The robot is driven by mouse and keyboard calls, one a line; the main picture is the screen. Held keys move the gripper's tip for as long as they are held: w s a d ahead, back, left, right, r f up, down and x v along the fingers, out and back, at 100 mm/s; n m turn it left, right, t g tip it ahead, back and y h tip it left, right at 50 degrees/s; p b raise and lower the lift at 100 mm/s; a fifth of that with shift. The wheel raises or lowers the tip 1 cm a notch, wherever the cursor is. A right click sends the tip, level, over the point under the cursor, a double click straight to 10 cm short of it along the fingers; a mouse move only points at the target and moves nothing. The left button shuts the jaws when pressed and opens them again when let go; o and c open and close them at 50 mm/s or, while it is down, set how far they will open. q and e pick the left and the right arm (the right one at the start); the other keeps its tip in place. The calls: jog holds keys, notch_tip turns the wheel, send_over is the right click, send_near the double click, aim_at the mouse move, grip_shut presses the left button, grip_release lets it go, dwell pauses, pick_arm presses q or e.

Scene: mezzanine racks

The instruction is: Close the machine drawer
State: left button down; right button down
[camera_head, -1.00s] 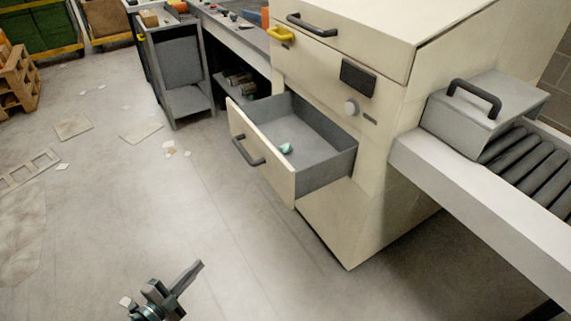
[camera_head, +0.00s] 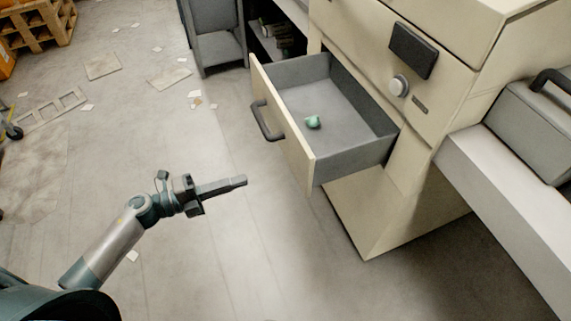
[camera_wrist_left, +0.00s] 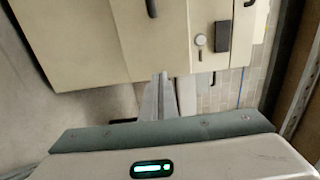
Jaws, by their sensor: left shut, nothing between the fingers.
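The machine drawer (camera_head: 290,140) stands pulled out of the cream machine (camera_head: 385,195) in the head view. Its cream front has a dark bar handle (camera_head: 266,120), and a small teal object (camera_head: 312,122) lies on its grey floor. My left gripper (camera_head: 243,181) is shut and empty. In the head view it appears left of and below the drawer front, apart from it, with its fingers pointing right. In the left wrist view the shut fingers (camera_wrist_left: 158,98) point toward the cream machine panels. My right gripper is not in view.
A white-sided conveyor (camera_head: 500,190) with a grey box (camera_head: 545,125) juts out right of the machine. A grey cabinet (camera_head: 215,40) stands behind the drawer. Flat scraps (camera_head: 103,66) and a pallet (camera_head: 40,22) lie at left. The floor before the drawer is clear.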

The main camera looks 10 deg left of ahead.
aim_at(299, 163)
pick_arm(q)
jog(key=shift+w, duration=0.1)
